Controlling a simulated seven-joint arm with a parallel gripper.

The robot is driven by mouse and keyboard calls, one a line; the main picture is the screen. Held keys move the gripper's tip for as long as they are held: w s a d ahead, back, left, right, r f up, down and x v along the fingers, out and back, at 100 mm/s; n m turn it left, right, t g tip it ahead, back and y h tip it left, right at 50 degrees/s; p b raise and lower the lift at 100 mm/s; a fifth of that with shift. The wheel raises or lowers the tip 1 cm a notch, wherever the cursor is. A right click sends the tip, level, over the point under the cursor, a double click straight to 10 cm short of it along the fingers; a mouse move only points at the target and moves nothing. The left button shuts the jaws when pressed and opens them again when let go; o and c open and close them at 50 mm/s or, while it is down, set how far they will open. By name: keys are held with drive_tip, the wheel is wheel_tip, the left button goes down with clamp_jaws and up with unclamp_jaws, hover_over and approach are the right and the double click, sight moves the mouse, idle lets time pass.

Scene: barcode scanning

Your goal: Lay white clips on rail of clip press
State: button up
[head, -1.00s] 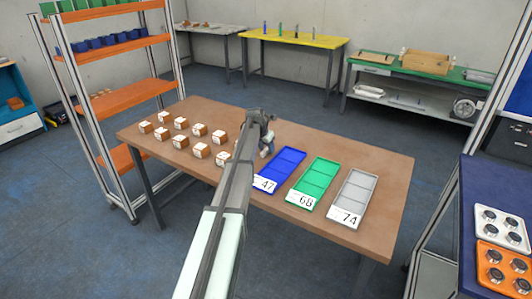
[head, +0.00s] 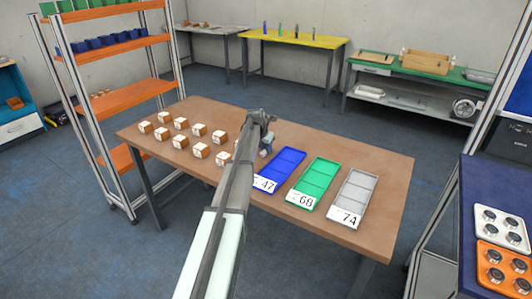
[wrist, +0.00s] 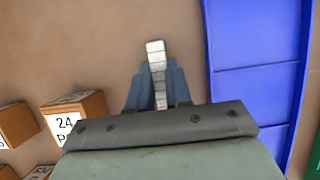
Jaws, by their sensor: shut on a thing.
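My gripper (wrist: 158,88) is shut on a narrow white-grey piece (wrist: 155,48) that sticks out past its two blue-grey fingers in the wrist view. I cannot tell whether this piece is a clip. In the head view my gripper (head: 266,146) is over the brown table, just left of the blue tray (head: 285,165), and my arm partly hides it. The wrist view shows bare table around the held piece and the blue tray (wrist: 255,90) to the right. I can make out no clip press or rail in either view.
Several brown boxes with white labels (head: 200,150) stand on the table's left part. A green tray (head: 316,182) and a grey tray (head: 355,195) lie right of the blue one, with number cards. The table's (head: 395,175) right end is free. A shelf rack (head: 125,95) stands behind left.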

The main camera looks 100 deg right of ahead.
clamp_jaws()
drive_tip(key=shift+r, duration=0.1)
